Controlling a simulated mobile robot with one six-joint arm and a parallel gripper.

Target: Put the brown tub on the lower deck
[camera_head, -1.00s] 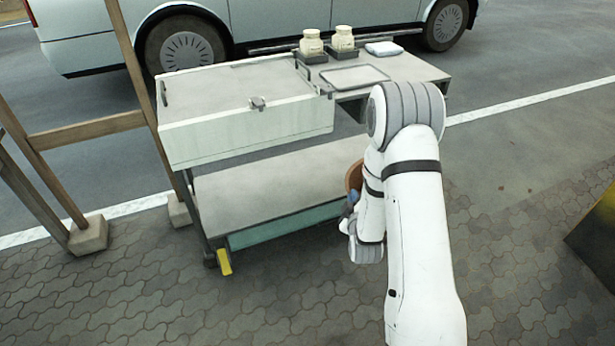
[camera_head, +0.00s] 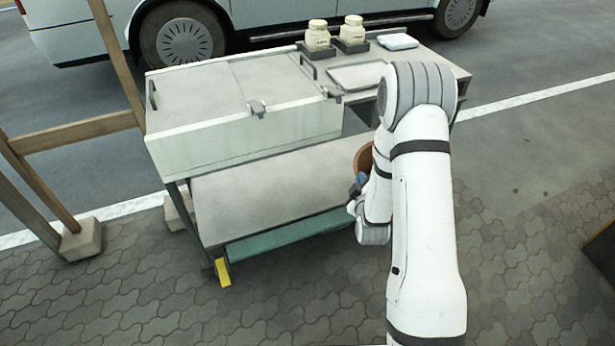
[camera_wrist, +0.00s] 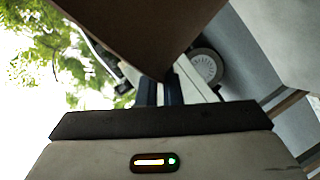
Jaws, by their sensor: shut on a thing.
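The brown tub (camera_head: 364,159) shows in the head view as a small strip, mostly hidden behind my arm. In the wrist view the tub (camera_wrist: 140,30) fills the top middle as a dark brown shape just beyond the fingers. My gripper (camera_wrist: 160,88) is shut on the tub; in the head view its blue-grey fingers (camera_head: 358,187) show beside my forearm. The lower deck (camera_head: 270,196) is a bare grey shelf under the white cart, with the tub at its right end. I cannot tell whether the tub touches the deck.
The cart's top (camera_head: 235,82) overhangs the deck. Two jars (camera_head: 318,36) in dark holders and a folded white cloth (camera_head: 398,41) are on it. A wooden frame (camera_head: 75,133) stands at the left. A van (camera_head: 260,15) is behind. The deck's left and middle are free.

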